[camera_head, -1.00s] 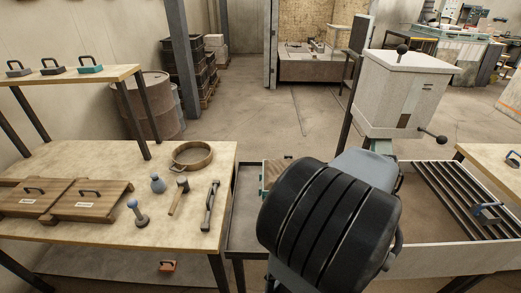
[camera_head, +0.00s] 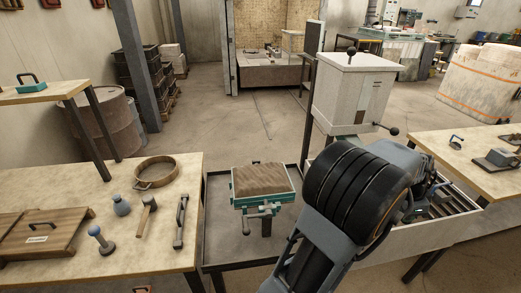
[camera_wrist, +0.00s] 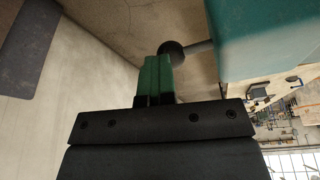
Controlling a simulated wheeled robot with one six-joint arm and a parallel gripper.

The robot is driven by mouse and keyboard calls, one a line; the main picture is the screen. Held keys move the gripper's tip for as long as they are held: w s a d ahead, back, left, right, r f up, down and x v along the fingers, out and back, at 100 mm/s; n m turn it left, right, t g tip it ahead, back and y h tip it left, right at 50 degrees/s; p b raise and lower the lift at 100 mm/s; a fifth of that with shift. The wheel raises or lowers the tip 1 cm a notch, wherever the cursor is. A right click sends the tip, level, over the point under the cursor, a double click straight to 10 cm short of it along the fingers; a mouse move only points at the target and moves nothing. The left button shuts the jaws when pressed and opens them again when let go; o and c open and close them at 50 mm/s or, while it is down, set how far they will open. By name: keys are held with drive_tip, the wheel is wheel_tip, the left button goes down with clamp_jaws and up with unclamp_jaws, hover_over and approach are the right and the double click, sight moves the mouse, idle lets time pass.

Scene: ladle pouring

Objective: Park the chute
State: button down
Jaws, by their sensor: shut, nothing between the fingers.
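In the wrist view my gripper (camera_wrist: 160,78) has its two green fingers together, with nothing between them. A dark ball knob (camera_wrist: 171,51) on a grey rod is close to the fingertips; I cannot tell whether they touch. The rod meets a teal body (camera_wrist: 265,35) at the upper right. In the head view a white box (camera_head: 352,92) has a ball-ended lever (camera_head: 393,131) on its right side and a knob on top. My arm hides the gripper there. I cannot identify the chute for certain.
A teal-framed box with a brown top (camera_head: 262,180) stands in a dark tray (camera_head: 222,248). The left table (camera_head: 165,219) holds a round ring, hammer and other tools. A right table (camera_head: 467,178) holds small handled blocks. Open floor lies behind.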

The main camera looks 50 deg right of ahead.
drive_tip(key=shift+s+f, duration=0.1)
drive_tip(key=shift+s, duration=0.1)
drive_tip(key=w+a+r+b, duration=0.2)
drive_tip(key=a+r, duration=0.4)
drive_tip(key=r, duration=0.4)
drive_tip(key=shift+w+r, duration=0.3)
drive_tip(key=shift+w, duration=0.35)
drive_tip(key=shift+a, duration=0.1)
